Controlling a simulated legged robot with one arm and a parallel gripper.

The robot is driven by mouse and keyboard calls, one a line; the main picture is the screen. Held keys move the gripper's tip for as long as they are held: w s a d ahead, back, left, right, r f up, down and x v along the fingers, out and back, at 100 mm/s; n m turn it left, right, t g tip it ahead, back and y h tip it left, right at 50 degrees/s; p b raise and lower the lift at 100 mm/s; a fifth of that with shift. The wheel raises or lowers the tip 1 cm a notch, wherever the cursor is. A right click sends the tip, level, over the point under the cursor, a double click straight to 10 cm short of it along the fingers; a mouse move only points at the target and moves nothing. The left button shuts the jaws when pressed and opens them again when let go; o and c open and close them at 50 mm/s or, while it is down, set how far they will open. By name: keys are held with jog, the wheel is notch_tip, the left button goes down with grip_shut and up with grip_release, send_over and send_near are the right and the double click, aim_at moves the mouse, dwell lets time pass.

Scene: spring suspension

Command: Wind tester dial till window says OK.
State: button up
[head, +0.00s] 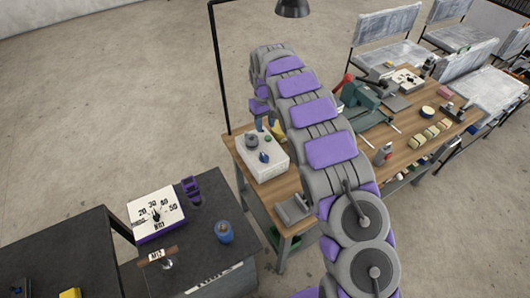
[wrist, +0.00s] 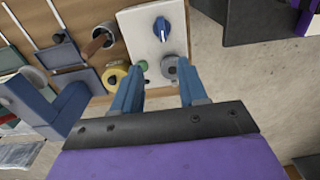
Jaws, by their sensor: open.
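A white box (head: 270,163) on the wooden workbench carries a blue pointer knob (head: 264,157), a round grey dial (head: 252,141) and a small green button (head: 268,139). The wrist view shows the same white box (wrist: 141,35), blue knob (wrist: 162,29), grey dial (wrist: 170,67) and green button (wrist: 143,65). My gripper (wrist: 160,70) is open and empty, its blue fingertips toward the box edge with the grey dial appearing between them, nearer the right finger. Contact cannot be told. My gripper (head: 266,122) also shows beyond the box in the head view. No window reading OK is legible.
A green vise (head: 363,104) and several small tools occupy the workbench (head: 345,150). A lamp post rises behind the box.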

aim_at(264, 155)
jog(key=f, duration=1.1)
jog(key=f+b, duration=0.1)
jog(key=f, duration=0.5)
jog(key=shift+a+f, duration=0.1)
jog(key=shift+a, duration=0.3)
jog(key=shift+d+f, duration=0.2)
jog(key=shift+c, duration=0.4)
grip_shut()
